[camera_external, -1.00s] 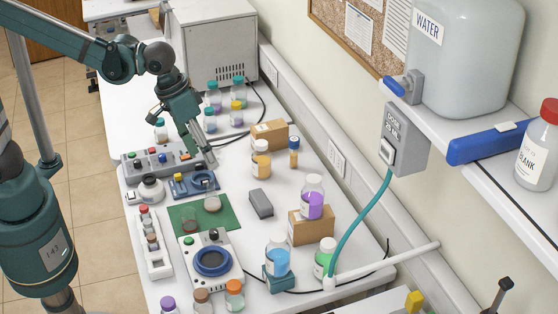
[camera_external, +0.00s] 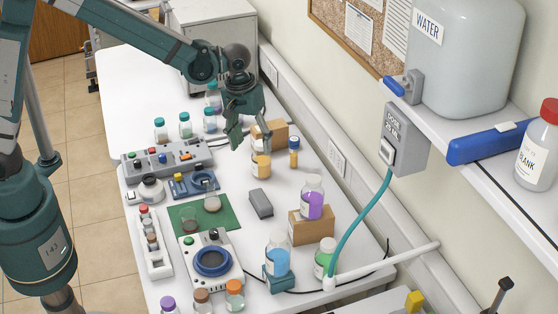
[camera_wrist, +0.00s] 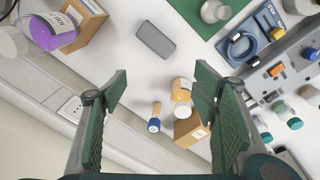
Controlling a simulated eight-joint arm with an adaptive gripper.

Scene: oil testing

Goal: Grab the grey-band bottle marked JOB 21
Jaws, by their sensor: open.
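My gripper (camera_external: 250,140) is open and empty, pointing down above the rear right of the bench; its two green fingers also show in the wrist view (camera_wrist: 160,88). I cannot make out a grey band or JOB 21 on any bottle. An amber bottle (camera_external: 260,166) with a pale cap stands just in front of a cardboard box (camera_external: 278,131). In the wrist view the amber bottle (camera_wrist: 181,92) appears beside the right finger. A small blue-capped bottle (camera_external: 293,152) stands right of it and appears between the fingers (camera_wrist: 156,112).
A grey block (camera_external: 261,203) lies in front of the amber bottle. Blue (camera_external: 277,259) and green (camera_external: 324,257) liquid bottles stand near the front right. Teal-capped bottles (camera_external: 185,126) stand at the back, near the grey control box (camera_external: 165,157). A wall borders the right side.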

